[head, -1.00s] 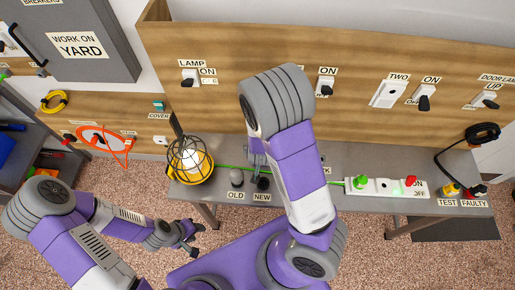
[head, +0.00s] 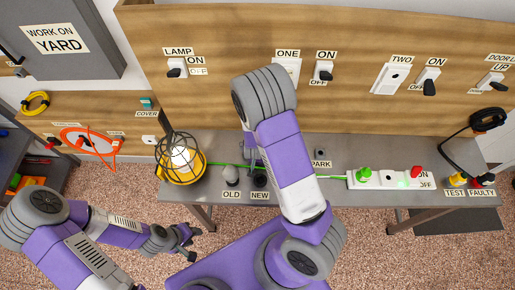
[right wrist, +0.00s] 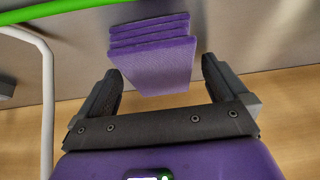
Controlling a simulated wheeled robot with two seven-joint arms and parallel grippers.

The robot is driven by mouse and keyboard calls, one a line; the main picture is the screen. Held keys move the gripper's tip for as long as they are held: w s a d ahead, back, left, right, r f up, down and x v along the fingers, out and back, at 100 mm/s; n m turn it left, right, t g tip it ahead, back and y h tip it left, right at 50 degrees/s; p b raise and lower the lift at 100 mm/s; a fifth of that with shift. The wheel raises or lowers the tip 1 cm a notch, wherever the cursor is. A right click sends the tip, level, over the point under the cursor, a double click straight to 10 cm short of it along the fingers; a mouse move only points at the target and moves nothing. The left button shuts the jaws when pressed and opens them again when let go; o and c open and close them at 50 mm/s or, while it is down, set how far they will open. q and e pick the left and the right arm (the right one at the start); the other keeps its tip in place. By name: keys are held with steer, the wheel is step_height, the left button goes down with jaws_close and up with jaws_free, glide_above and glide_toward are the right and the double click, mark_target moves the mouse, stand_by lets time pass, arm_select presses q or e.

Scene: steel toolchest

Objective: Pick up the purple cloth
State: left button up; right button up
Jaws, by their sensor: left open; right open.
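The purple cloth (right wrist: 152,60) shows in the right wrist view as a folded stack of layers on the grey bench top. My right gripper (right wrist: 163,72) is open, with the cloth ahead of and between its fingertips. I cannot tell whether a finger touches it. In the head view the cloth is hidden behind my right arm, and only part of the right gripper (head: 249,150) shows at the arm's left side. My left gripper (head: 188,240) is open and empty, low in front of the bench.
A green cable (right wrist: 70,12) runs near the cloth. A white power strip (head: 390,179) lies to the right. A wooden switch panel (head: 215,100) rises behind the bench (head: 440,150).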

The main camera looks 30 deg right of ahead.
steer(key=shift+f, duration=0.15)
stand_by(0.4)
steer(key=c, duration=1.2)
steer(key=shift+o, duration=0.2)
step_height(320, 180, up, 10)
steer(key=p, duration=0.4)
steer(key=shift+r+p, duration=0.2)
steer(key=shift+p, duration=0.1)
